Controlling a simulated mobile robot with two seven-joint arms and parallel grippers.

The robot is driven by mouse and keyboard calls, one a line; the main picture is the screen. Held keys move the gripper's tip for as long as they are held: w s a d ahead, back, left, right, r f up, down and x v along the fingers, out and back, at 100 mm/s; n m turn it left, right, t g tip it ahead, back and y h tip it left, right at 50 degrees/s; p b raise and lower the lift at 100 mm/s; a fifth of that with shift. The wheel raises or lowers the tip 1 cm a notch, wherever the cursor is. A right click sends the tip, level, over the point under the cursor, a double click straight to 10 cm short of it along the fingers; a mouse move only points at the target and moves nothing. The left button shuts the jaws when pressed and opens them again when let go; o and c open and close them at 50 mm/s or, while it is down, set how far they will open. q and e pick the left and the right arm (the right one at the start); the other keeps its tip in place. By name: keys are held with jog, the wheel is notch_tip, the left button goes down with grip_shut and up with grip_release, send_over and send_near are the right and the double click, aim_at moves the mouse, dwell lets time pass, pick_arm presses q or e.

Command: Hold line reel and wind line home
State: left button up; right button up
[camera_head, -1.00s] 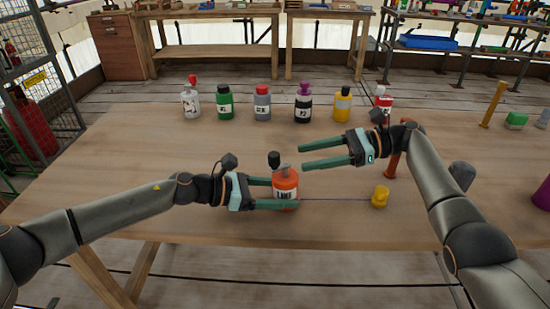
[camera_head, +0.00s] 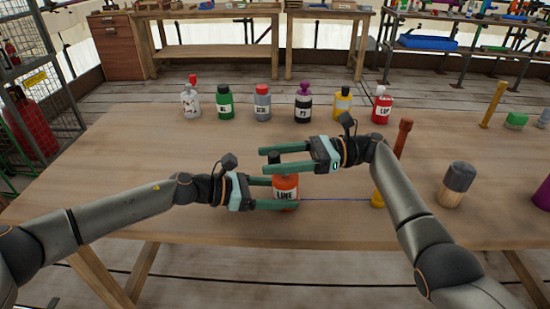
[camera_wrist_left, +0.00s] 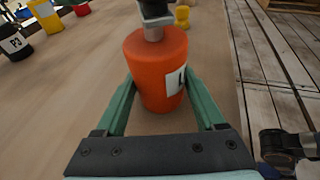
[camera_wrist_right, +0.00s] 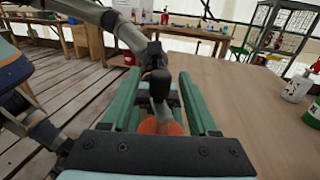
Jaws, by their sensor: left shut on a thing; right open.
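The orange line reel (camera_head: 286,188) with a white LINE label stands upright on the table. My left gripper (camera_head: 285,192) is shut around its body; the left wrist view shows the reel (camera_wrist_left: 157,65) between both fingers. My right gripper (camera_head: 268,160) is open above the reel, its fingers on either side of the dark crank knob. In the right wrist view the black knob (camera_wrist_right: 158,84) stands between the fingers, apart from at least the right one. A thin line (camera_head: 335,200) runs right from the reel to a yellow piece (camera_head: 376,199), partly hidden by my right arm.
A row of labelled bottles (camera_head: 263,103) stands toward the back of the table. An orange-brown post (camera_head: 402,138) and a grey-topped wooden cylinder (camera_head: 456,184) stand at the right. The table's left part is clear.

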grip_shut()
dwell(0.5)
